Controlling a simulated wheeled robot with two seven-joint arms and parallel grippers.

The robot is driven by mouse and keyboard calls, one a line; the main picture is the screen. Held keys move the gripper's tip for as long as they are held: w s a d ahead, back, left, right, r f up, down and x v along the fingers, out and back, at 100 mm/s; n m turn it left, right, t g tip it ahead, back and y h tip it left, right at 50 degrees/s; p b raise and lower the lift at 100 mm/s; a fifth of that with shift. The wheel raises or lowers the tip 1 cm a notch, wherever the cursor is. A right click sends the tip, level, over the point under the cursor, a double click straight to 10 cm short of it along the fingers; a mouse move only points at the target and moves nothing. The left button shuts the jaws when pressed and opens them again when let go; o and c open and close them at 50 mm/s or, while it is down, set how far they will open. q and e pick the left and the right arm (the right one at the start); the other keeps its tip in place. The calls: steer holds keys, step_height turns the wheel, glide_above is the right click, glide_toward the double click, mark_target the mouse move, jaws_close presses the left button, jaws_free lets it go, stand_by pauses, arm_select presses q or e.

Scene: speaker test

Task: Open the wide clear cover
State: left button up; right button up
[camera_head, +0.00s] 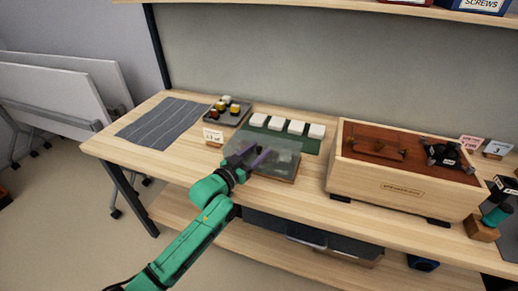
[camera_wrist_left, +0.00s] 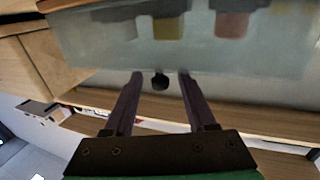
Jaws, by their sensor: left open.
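The wide clear cover (camera_head: 285,151) is a see-through box on a wooden base (camera_head: 284,179) at the table's front middle. It looks closed. In the left wrist view the cover (camera_wrist_left: 110,52) fills the top, with blurred grey, yellow and reddish shapes behind it. A small dark knob (camera_wrist_left: 160,83) shows at its edge. My left gripper (camera_head: 262,153) is at the cover's front left, its fingers overlapping it in the head view. In the wrist view the gripper (camera_wrist_left: 160,74) is open, one finger on each side of the knob. I cannot tell whether they touch. My right gripper is not in view.
Behind the cover, several white blocks (camera_head: 276,123) stand on a green mat (camera_head: 311,145). A tray (camera_head: 240,119) of small items and a small sign (camera_head: 212,136) are to the left. A large wooden box (camera_head: 400,189) stands close on the right. A grey cloth (camera_head: 163,124) lies at far left.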

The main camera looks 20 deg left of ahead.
arm_select(q)
steer(key=shift+w+d, duration=0.15)
steer(key=shift+w, duration=0.3)
steer(key=shift+c, duration=0.3)
jaws_close()
stand_by(0.9)
